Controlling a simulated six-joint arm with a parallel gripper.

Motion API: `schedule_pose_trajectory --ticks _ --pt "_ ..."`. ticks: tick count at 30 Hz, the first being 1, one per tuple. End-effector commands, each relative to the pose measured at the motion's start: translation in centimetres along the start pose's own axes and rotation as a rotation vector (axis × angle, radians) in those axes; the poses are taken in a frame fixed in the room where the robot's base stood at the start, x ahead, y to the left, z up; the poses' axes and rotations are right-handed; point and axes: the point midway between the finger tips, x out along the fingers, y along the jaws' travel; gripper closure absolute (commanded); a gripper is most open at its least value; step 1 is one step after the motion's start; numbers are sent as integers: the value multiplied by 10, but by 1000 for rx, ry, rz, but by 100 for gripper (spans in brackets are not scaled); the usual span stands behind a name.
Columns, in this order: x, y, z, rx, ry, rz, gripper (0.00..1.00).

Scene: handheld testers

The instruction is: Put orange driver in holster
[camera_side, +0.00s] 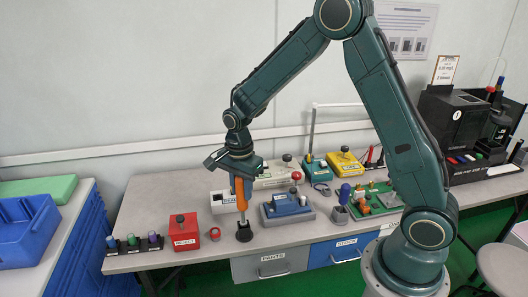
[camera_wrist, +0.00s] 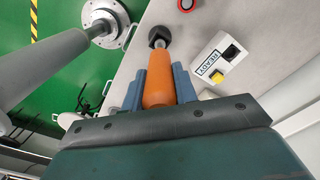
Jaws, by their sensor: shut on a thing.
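The orange driver (camera_side: 242,194) hangs upright, handle up, in my gripper (camera_side: 237,182) over the front of the bench. In the wrist view the blue fingers of my gripper (camera_wrist: 159,87) are shut on both sides of the orange handle (camera_wrist: 158,84). The driver's thin shaft points down to a small black piece (camera_side: 244,232) at the bench top, which looks six-sided in the wrist view (camera_wrist: 160,38). I cannot tell whether this piece is the holster or part of the driver, nor whether the tip is inside it.
A red reject box (camera_side: 184,238) and a red ring (camera_side: 215,234) lie left of the driver. A white READY box (camera_wrist: 222,60) stands close by. A blue tester (camera_side: 287,211) is to the right. A black strip with coloured knobs (camera_side: 133,247) sits at the left edge.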

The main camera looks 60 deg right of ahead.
Motion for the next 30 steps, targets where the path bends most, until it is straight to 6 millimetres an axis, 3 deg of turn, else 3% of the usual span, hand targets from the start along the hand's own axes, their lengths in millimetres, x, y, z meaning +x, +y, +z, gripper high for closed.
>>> schedule_pose_trajectory --ticks 9,24,25,27,30 --pt "34 0 0 0 0 1 100" --pt "40 0 0 0 0 0 100" --pt "40 0 0 0 0 0 66" --pt "39 0 0 0 0 0 52" --pt "39 0 0 0 0 0 50"
